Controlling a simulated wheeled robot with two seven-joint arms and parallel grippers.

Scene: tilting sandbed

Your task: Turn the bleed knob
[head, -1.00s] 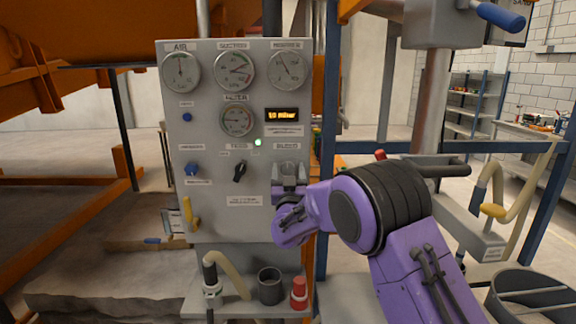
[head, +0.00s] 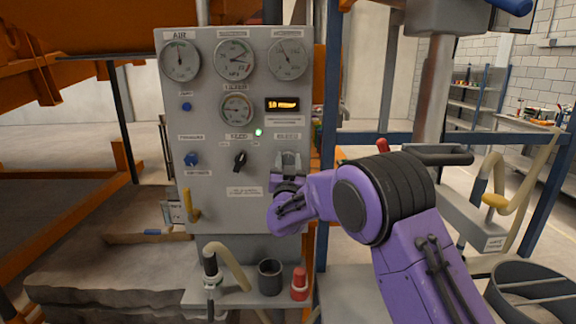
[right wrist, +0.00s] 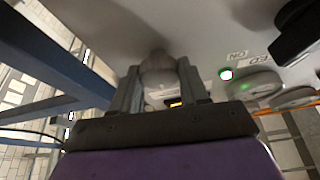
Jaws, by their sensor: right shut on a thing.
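The bleed knob (head: 289,159) is a grey knob at the lower right of the grey control panel (head: 225,212), under a small label. My right gripper (head: 288,170) is at the panel, shut on the knob. In the right wrist view the pale rounded knob (right wrist: 160,80) sits between the two grey fingers of my right gripper (right wrist: 157,85). The fingers and wrist hide part of the knob, so its exact angle cannot be told. My left gripper is not in view.
The panel also carries several round gauges (head: 180,61), an amber display (head: 282,104), a lit green lamp (head: 258,132), a blue knob (head: 191,159), a black selector (head: 240,161) and a yellow lever (head: 190,205). A shelf below holds a dark cup (head: 270,277) and a red-capped item (head: 300,284).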

